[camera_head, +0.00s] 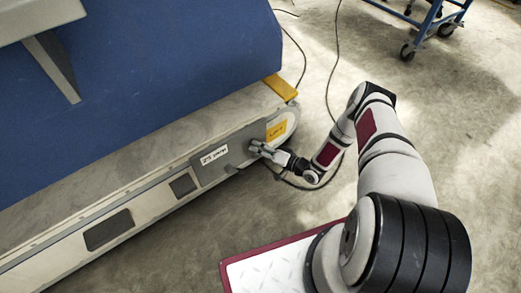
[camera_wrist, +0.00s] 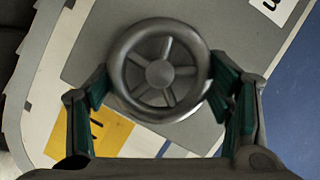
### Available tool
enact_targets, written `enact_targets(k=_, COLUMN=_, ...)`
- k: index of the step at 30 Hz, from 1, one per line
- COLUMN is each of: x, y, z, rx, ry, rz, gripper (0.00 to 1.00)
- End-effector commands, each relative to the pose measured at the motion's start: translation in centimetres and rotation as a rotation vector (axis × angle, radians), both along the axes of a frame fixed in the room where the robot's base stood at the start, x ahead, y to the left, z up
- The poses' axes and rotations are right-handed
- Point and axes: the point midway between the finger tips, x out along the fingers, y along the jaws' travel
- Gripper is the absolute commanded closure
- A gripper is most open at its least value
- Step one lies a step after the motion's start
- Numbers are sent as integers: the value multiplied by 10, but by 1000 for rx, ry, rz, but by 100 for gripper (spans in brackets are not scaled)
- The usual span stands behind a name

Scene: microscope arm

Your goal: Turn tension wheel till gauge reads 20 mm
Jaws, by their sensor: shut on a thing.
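The tension wheel is a grey spoked handwheel (camera_wrist: 158,75) on a grey plate in the wrist view. My gripper (camera_wrist: 161,84) has one teal-padded finger on each side of its rim and is shut on it. In the head view my gripper (camera_head: 257,149) is at the right end of the long machine's side, where it largely hides the wheel. A white gauge label (camera_head: 214,155) sits on the grey plate to the left of my gripper. Its text looks upside down, seems to say 25 mm, and is small. Only a corner of a white label (camera_wrist: 277,8) shows in the wrist view.
A yellow sign (camera_head: 277,130) is on the machine's end, just right of the wheel. A dark cable (camera_head: 331,75) lies on the concrete floor. A blue wheeled cart (camera_head: 435,22) stands at the top right.

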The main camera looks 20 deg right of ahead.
Motion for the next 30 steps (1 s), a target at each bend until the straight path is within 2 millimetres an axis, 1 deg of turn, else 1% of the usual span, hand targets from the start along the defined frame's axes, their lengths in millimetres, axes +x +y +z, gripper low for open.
enact_targets(k=1, x=-1, y=-1, z=-3, rx=39, ry=16, rz=-2, gripper=55)
enact_targets(k=9, x=-1, y=-1, z=-5, rx=278, ry=94, rz=-1, gripper=55)
enact_targets(k=15, x=0, y=-1, z=-6, rx=428, ry=143, rz=-2, gripper=55)
enact_targets(k=21, x=-1, y=-1, z=-6, rx=537, ry=179, rz=0, gripper=55)
enact_targets(k=30, x=0, y=-1, z=-6, rx=616, ry=205, rz=-2, gripper=55)
